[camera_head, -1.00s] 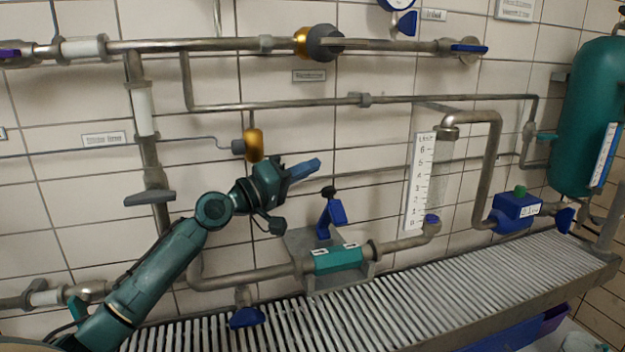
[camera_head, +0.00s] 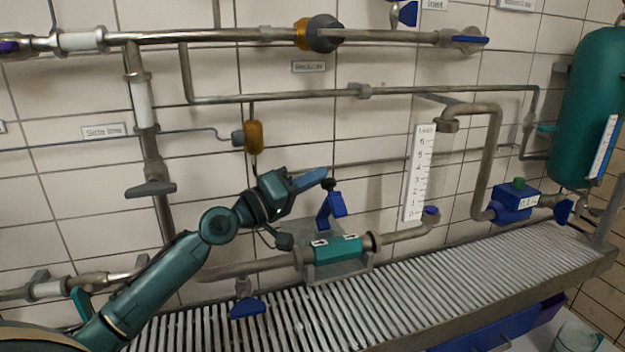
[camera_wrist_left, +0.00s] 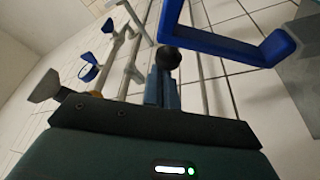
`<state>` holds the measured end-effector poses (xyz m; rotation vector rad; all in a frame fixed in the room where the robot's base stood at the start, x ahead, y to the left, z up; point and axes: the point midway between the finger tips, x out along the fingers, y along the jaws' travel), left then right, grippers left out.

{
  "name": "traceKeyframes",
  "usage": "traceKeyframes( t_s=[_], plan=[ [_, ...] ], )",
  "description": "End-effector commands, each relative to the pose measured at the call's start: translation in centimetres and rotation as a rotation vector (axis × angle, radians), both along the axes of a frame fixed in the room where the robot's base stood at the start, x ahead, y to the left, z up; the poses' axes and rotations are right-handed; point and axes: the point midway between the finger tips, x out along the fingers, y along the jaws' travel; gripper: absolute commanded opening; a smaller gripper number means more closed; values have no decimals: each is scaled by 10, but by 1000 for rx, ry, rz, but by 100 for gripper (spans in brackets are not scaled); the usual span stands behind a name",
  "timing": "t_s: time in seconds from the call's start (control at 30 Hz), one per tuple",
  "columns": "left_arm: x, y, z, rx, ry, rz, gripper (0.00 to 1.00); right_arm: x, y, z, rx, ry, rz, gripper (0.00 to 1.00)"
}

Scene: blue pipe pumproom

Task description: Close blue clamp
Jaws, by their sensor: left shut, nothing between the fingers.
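The blue clamp (camera_head: 331,207) stands open above a teal block (camera_head: 338,248) on the lower pipe, with its blue arm raised and a black knob at its top. My left gripper (camera_head: 322,176) comes in from the left, with its blue fingers shut and empty. In the head view the fingertips overlap or lie right beside the black knob; contact cannot be told. In the left wrist view the clamp's blue bent frame (camera_wrist_left: 240,48) is at the upper right. The black knob hides part of the shut left fingers (camera_wrist_left: 162,88). My right gripper is not in view.
A slatted grey grate (camera_head: 400,300) runs below the pipe. A scale plate (camera_head: 417,175) and a curved pipe (camera_head: 485,150) stand to the right of the clamp. A blue valve handle (camera_head: 247,308) hangs below the pipe on the left.

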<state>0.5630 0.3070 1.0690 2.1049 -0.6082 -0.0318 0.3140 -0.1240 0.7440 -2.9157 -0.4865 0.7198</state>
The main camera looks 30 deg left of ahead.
Motion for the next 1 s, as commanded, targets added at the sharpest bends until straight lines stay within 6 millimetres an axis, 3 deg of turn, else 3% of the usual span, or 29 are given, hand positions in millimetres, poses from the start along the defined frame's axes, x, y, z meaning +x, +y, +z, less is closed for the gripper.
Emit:
traceKeyframes(
  t_s=[0.1,0.77,1.0],
  plan=[
    [-4,-4,-5,35,-31,-1,0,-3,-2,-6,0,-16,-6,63],
    [-36,-40,-27,187,-170,-1,0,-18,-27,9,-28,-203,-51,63],
    [-41,-46,-34,261,-231,-1,0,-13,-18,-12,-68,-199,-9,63]
  ],
)
